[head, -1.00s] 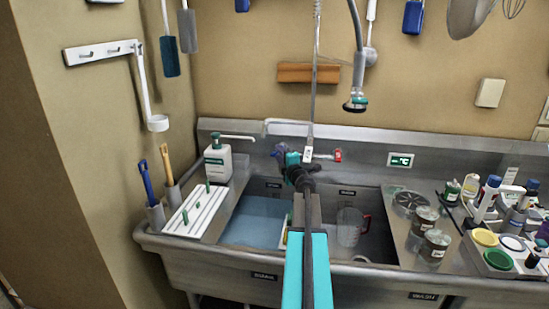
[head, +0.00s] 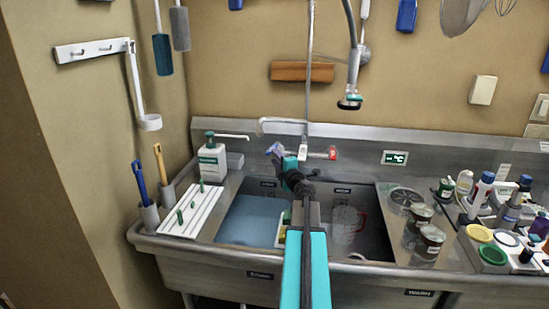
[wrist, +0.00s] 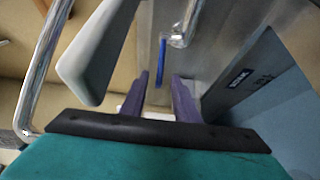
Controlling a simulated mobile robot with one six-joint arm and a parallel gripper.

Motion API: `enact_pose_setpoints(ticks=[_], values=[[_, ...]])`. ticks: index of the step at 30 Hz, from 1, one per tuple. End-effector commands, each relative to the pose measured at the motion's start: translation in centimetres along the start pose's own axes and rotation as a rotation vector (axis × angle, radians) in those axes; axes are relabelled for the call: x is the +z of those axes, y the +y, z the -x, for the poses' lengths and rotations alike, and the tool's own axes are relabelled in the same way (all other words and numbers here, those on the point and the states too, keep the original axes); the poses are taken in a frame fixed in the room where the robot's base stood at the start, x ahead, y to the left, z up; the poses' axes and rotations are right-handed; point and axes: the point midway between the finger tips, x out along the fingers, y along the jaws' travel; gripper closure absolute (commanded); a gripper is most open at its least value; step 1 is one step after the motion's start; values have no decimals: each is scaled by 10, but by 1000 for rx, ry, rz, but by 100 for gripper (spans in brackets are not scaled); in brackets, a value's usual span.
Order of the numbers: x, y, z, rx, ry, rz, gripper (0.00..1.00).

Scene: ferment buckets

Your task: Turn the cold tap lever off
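The tap (head: 303,152) stands at the back wall above the sink, with a red lever (head: 333,153) on its right. The cold lever is the slim blue bar (wrist: 162,62) in the wrist view, just beyond my fingertips and in line with the gap between them. In the head view my gripper (head: 274,151) is at the tap's left side and largely hides that lever. My gripper (wrist: 158,92) is open, its two purple fingers apart with nothing held between them. I cannot tell whether a finger touches the lever.
The sink (head: 262,275) has a blue-floored left basin and a clear jug (head: 346,224) in the right one. A soap bottle (head: 212,160) stands left of the tap. A spray head (head: 350,101) hangs to the right. Tins and bottles crowd the right counter.

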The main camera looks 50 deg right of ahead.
Motion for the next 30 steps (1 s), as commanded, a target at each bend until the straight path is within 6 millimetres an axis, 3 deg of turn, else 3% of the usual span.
enact_pose_setpoints(ticks=[21, 30], values=[[3, 0, 76, 1, -6, 2, 72], [4, 1, 91, 1, -6, 1, 72]])
